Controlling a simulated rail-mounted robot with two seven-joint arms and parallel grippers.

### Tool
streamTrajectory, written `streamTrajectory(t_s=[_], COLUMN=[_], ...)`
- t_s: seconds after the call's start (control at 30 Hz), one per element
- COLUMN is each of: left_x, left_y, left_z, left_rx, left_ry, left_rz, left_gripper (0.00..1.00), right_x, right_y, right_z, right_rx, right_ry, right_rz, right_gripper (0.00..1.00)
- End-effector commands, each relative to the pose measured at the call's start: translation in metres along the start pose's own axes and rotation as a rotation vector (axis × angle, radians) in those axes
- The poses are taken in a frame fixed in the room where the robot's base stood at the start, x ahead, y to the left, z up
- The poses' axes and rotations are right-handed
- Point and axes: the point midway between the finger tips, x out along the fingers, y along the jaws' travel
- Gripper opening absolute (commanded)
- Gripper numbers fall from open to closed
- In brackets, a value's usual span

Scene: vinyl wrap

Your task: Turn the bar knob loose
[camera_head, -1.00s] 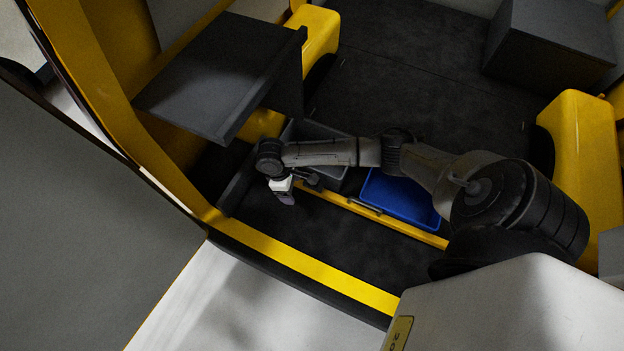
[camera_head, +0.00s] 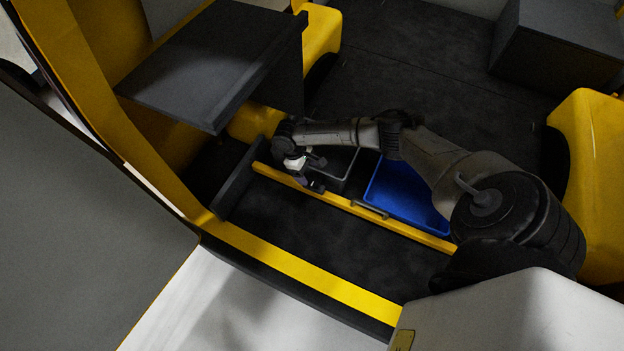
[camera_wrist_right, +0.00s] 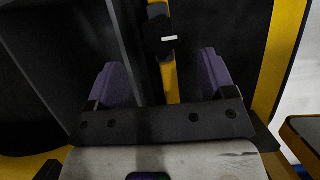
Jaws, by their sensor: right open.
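A yellow bar (camera_head: 410,231) runs across the front of the bins in the head view, with a small grey handle-like piece (camera_head: 370,210) on it. In the right wrist view, a dark block with a pale mark (camera_wrist_right: 160,36) sits on the yellow bar (camera_wrist_right: 171,82); it looks like the bar knob, but I cannot be sure. My right gripper (camera_head: 317,174) is over the left part of the bar. Its purple fingers are apart and empty in the right wrist view (camera_wrist_right: 161,78), with the block beyond and between them. My left gripper is not in view.
A blue bin (camera_head: 405,195) and a grey bin (camera_head: 338,168) stand behind the bar. A dark shelf (camera_head: 205,65) overhangs at the upper left. A yellow-edged sill (camera_head: 300,277) lies in front, with clear dark floor between it and the bar.

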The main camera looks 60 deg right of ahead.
Motion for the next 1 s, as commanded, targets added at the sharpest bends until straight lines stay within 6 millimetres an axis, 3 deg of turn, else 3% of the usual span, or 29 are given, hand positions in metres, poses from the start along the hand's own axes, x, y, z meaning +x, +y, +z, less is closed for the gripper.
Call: streamTrajectory(t_s=[0.1, 0.3, 0.8, 1.0], left_x=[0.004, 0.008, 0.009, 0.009], left_y=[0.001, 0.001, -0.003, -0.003], left_z=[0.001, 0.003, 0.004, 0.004], left_rx=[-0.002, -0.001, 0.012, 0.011], left_ry=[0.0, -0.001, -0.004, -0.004], left_rz=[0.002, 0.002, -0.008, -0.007], left_gripper=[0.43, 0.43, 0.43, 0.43], right_x=[0.02, 0.041, 0.05, 0.05], right_y=[0.0, 0.0, 0.0, 0.0], right_z=[0.0, 0.0, 0.0, 0.0], right_rx=[0.0, 0.001, 0.0, 0.0], right_ry=[-0.002, 0.0, 0.0, 0.0], right_rz=[0.0, 0.0, 0.0, 0.0], right_gripper=[0.77, 0.77, 0.77, 0.58])
